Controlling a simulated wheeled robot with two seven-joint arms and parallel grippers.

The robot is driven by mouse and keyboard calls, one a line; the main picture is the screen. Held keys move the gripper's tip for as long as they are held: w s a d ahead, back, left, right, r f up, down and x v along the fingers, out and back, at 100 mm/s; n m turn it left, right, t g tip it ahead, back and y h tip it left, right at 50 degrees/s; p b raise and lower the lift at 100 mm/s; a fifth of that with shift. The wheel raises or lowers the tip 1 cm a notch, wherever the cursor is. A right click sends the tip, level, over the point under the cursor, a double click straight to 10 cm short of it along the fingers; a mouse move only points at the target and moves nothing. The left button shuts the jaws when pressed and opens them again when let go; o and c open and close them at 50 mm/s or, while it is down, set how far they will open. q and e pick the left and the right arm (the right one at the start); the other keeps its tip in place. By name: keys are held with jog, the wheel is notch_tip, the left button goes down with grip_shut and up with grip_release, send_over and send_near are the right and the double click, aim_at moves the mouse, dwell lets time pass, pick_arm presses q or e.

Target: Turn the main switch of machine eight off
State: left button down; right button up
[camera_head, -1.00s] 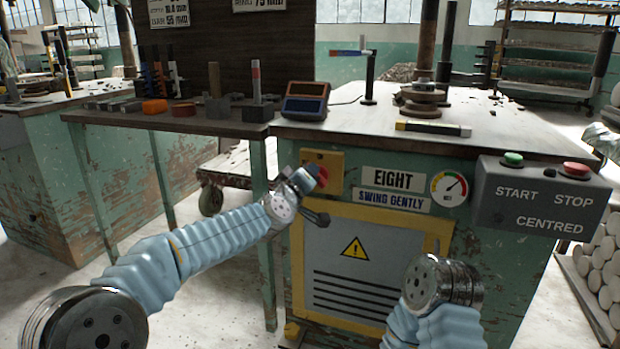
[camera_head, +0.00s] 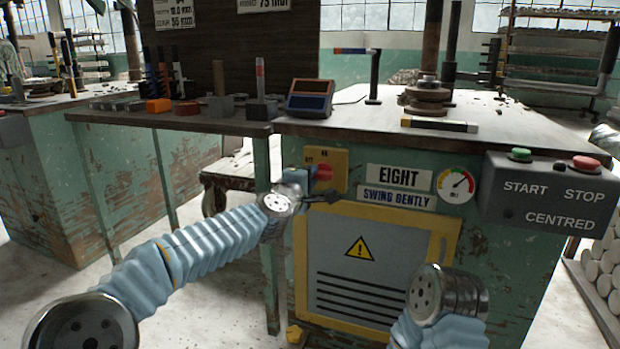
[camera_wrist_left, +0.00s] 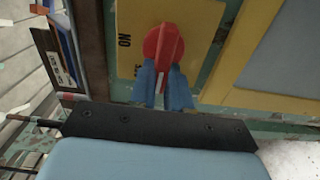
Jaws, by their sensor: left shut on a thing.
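The main switch is a red handle (camera_head: 323,172) on a yellow plate (camera_head: 340,167) at the upper left of machine eight's front. The plate carries the words OFF on the left and ON at the top. My left gripper (camera_head: 312,174) reaches the handle from the left. In the left wrist view, its two blue fingers (camera_wrist_left: 161,72) are shut on the red handle (camera_wrist_left: 164,42), one on each side. The handle looks roughly level in the head view, but its exact pointing is partly hidden by the gripper. My right gripper is out of view; only its arm shows.
Beside the switch are the EIGHT sign (camera_head: 400,177), a round gauge (camera_head: 455,186) and a grey START/STOP box (camera_head: 548,192). A grey yellow-framed panel (camera_head: 370,262) lies below. A workbench with small tools (camera_head: 185,108) stands left.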

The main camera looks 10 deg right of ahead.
pick_arm(q)
jog(key=shift+f, duration=0.1)
dwell(0.3)
jog(key=c, duration=1.1)
grip_release()
jog(key=b+v, duration=0.1)
jog(key=v, duration=1.2)
jog(key=shift+s+a, duration=0.3)
